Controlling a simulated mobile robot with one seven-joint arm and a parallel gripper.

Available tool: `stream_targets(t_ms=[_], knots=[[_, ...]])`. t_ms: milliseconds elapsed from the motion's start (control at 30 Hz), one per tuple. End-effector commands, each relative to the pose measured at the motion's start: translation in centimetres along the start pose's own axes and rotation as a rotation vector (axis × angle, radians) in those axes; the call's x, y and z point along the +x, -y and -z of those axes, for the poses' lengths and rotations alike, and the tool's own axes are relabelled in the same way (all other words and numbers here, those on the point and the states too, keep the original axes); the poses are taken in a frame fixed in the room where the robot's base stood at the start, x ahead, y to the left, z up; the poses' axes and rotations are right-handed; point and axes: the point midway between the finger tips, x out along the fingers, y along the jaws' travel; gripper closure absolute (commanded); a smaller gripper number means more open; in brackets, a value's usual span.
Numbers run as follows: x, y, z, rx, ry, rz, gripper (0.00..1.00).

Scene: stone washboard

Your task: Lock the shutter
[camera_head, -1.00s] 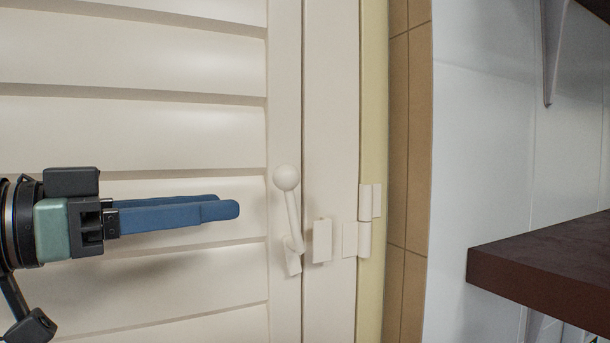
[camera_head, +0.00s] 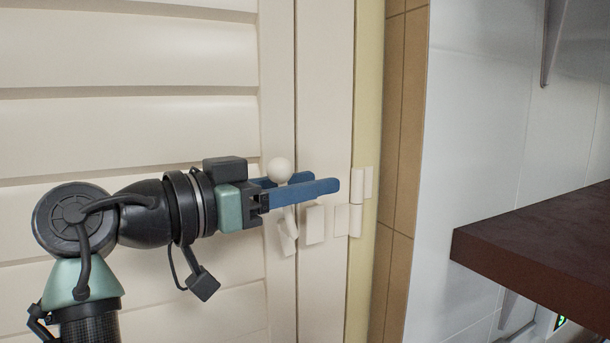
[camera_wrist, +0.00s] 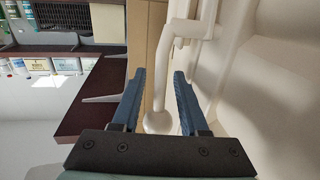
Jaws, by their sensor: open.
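The white shutter (camera_head: 130,125) has horizontal slats and fills the left of the head view. A white lever with a ball knob (camera_head: 280,170) stands nearly upright at its right edge; the ball also shows in the wrist view (camera_wrist: 158,121). A small white block (camera_head: 315,224), like a catch, sits on the frame right of the lever's base. My gripper (camera_head: 322,182) points right with its blue fingers open. The near finger crosses in front of the lever below the ball, and the far finger passes behind. In the wrist view the ball shows between the fingers; grip contact is unclear.
A white hinge (camera_head: 356,205) is on the frame right of the block. A dark brown shelf (camera_head: 540,245) juts out at the right, with a bracket above it. The wrist view shows shelves holding bottles and jars (camera_wrist: 60,65) at the left.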

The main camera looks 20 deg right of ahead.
Motion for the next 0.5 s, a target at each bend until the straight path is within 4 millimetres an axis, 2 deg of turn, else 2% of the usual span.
stream_targets(t_ms=[167, 267, 400, 433, 500], knots=[[0.01, 0.0, -0.05, 0.0, 0.0, 0.0, 0.56], [0.0, 0.0, -0.04, 0.0, 0.0, 0.0, 0.71], [-0.01, 0.0, -0.02, 0.0, 0.0, 0.0, 0.96], [-0.02, 0.0, -0.02, 0.0, 0.0, 0.0, 1.0], [-0.02, 0.0, 0.0, 0.0, 0.0, 0.0, 1.0]])
